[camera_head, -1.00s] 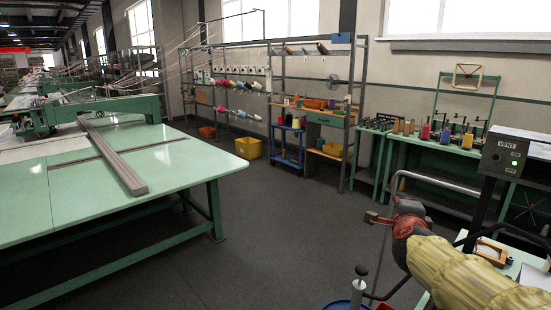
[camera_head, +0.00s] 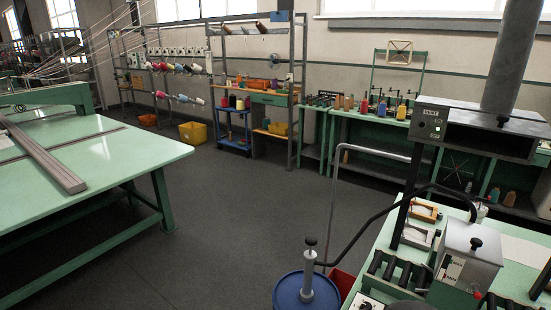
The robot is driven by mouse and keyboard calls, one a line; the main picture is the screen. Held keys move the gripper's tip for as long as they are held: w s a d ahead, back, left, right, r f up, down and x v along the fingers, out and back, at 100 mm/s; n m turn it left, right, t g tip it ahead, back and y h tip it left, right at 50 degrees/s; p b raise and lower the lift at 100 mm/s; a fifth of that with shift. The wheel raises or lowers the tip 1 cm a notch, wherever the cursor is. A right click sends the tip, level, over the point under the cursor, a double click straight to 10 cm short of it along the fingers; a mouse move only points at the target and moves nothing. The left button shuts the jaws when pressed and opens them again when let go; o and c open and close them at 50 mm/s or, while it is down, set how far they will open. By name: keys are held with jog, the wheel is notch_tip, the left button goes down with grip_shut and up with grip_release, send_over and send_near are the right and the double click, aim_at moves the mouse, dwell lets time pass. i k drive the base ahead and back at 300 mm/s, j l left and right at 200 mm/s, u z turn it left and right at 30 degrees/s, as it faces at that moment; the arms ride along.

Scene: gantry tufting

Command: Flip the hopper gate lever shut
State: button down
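A light grey metal box (camera_head: 468,258) stands on the green bench at the lower right. It has a dark knob on its top and a marked plate on its front. It may be the hopper, but I cannot tell for sure, and I cannot make out which part is the gate lever or how it is set. A black-knobbed upright handle (camera_head: 309,262) stands on the blue drum to its left. My gripper is not in view.
The blue drum (camera_head: 290,297) and a red bin (camera_head: 342,281) stand beside the bench (camera_head: 390,236). A VENT control box (camera_head: 429,122) and a duct (camera_head: 513,55) rise behind it. A large green table (camera_head: 110,165) is at left; the floor between is clear.

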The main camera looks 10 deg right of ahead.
aim_at(477, 295)
jog(key=z, duration=1.55)
